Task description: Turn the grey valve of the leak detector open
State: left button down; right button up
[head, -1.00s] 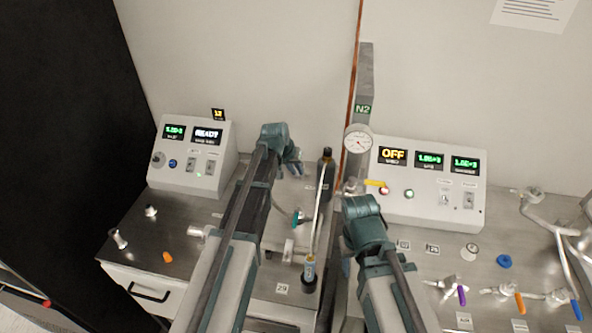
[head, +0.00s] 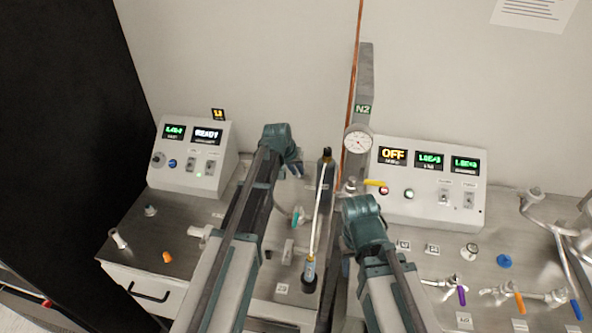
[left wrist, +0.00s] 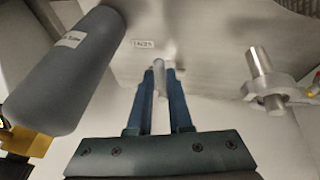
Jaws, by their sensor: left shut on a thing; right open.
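The leak detector (head: 190,163) is the light grey console at the back left of the bench, with two lit displays, one reading READY. My left gripper (head: 296,169) reaches down behind the bench middle, left of a dark bottle. In the left wrist view my left fingers (left wrist: 160,75) are shut on a slim, light grey upright part, which looks like the grey valve's handle (left wrist: 159,100). Its lower end and the valve body are mostly hidden. My right gripper is hidden behind its own wrist (head: 363,218) in the head view, so its fingers cannot be seen.
A dark grey bottle (left wrist: 78,62) stands close beside the left fingers. A silver post fitting (left wrist: 262,75) is on their other side. A second console (head: 430,180) reading OFF, a gauge (head: 358,141) and several coloured-handled valves are at the right.

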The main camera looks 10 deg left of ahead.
pick_arm(q)
jog(key=d+n+y, duration=0.1)
jog(key=n, duration=0.1)
jog(key=d+n, duration=0.1)
jog(key=n, duration=0.1)
jog(key=shift+w+d+y, duration=0.2)
jog(key=shift+y, duration=0.2)
jog(key=c, duration=0.8)
grip_release()
jog(key=shift+c, duration=0.2)
jog(key=shift+r, duration=0.1)
pick_arm(e)
jog(key=shift+r, duration=0.1)
pick_arm(q)
jog(key=p+v, duration=1.2)
jog(key=v, duration=0.1)
jog(key=shift+s+r, duration=0.15)
jog(key=shift+s, duration=0.25)
pick_arm(e)
notch_tip(320, 180, up, 12)
jog(key=shift+r, duration=0.15)
